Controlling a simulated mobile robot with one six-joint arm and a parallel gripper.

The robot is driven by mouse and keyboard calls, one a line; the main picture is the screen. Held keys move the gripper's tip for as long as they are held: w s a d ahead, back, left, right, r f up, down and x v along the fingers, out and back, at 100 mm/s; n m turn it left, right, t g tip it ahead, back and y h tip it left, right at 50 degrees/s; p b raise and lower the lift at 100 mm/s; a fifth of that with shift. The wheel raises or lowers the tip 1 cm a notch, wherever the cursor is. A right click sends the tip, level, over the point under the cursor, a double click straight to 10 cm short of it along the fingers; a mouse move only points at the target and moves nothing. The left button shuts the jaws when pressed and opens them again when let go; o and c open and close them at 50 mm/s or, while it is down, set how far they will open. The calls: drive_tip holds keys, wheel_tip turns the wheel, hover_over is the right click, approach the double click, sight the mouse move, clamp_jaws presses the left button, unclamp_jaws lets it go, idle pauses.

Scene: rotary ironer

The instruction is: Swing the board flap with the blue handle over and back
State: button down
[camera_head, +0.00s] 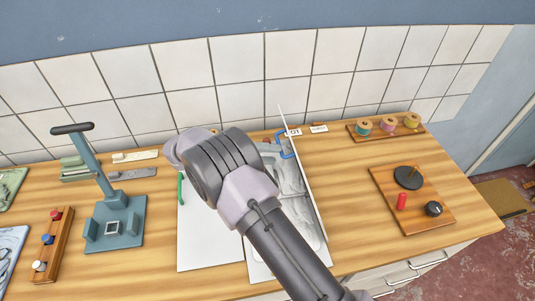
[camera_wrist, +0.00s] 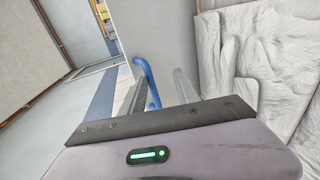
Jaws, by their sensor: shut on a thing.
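The board flap (camera_head: 302,160) stands steeply raised, seen nearly edge-on as a thin pale panel in the head view. Its blue handle (camera_head: 286,151) sticks out on the left side. In the wrist view the blue handle (camera_wrist: 143,68) passes between the two fingers of my gripper (camera_wrist: 158,88), which is shut on it. A grey-white panel with a crumpled relief (camera_head: 287,182) lies beside the flap's foot; it also fills the right of the wrist view (camera_wrist: 262,55). In the head view my arm hides the fingers and part of the boards.
A white board with a green handle (camera_head: 181,188) lies to the left. Further left stand a teal press (camera_head: 118,222) and a rack of coloured knobs (camera_head: 53,240). At right are a wooden control board (camera_head: 411,208) and a spool rack (camera_head: 386,127).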

drive_tip(key=shift+s+d+f, duration=0.35)
drive_tip(key=shift+d+f, duration=0.05)
drive_tip(key=shift+f, duration=0.25)
drive_tip(key=c, duration=1.4)
unclamp_jaws()
drive_tip(key=shift+w+d, duration=0.35)
drive_tip(key=shift+d, duration=0.15)
drive_tip(key=shift+c, duration=0.5)
drive_tip(key=shift+a, duration=0.1)
drive_tip(key=shift+a+r, duration=0.2)
drive_tip(key=shift+a, duration=0.15)
drive_tip(key=p+v, duration=0.2)
drive_tip(key=v, duration=0.9)
drive_tip(key=shift+a, duration=0.35)
drive_tip(key=shift+w+r, duration=0.1)
drive_tip(key=shift+r, duration=0.15)
